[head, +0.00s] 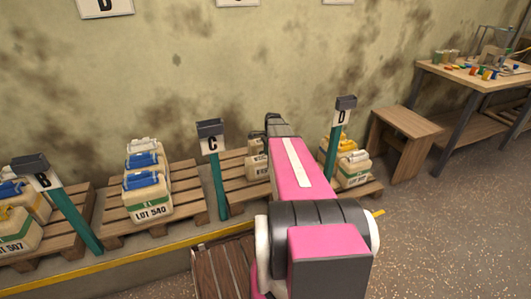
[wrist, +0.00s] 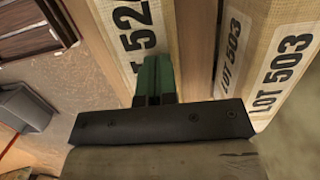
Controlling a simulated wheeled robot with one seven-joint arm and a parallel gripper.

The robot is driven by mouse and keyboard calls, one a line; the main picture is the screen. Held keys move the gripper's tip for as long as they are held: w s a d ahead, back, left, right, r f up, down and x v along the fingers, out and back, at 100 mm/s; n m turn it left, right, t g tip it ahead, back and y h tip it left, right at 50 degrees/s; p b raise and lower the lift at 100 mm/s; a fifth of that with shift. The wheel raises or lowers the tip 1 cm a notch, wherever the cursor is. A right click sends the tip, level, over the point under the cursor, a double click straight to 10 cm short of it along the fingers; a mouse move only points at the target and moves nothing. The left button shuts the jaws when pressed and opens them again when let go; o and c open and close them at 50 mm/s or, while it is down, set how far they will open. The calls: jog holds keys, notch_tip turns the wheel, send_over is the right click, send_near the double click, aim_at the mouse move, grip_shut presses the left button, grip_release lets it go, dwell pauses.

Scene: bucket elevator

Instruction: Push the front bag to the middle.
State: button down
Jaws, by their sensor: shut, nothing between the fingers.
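On the pallet between signs C and D, a pale bag (head: 258,166) shows beside my arm, which hides most of that pallet's load. In the wrist view, a bag with a white label reading "LOT 52", its end cut off (wrist: 120,20), stands at the left. The head view does not show the fingers.
Sign posts C (head: 212,145) and D (head: 341,117) flank the pallet. Bags marked LOT 540 (head: 153,212) and LOT 507 (head: 18,247) stand on pallets to the left. A wooden stool (head: 408,122) and workbench (head: 480,80) stand right. The floor at right is clear.

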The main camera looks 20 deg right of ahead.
jog(key=shift+s+r, duration=0.1)
jog(key=shift+r, duration=0.05)
jog(key=shift+d, duration=0.4)
jog(key=d, duration=1)
jog(key=shift+d+r, duration=0.2)
jog(key=shift+d, duration=0.1)
jog(key=shift+s, duration=0.1)
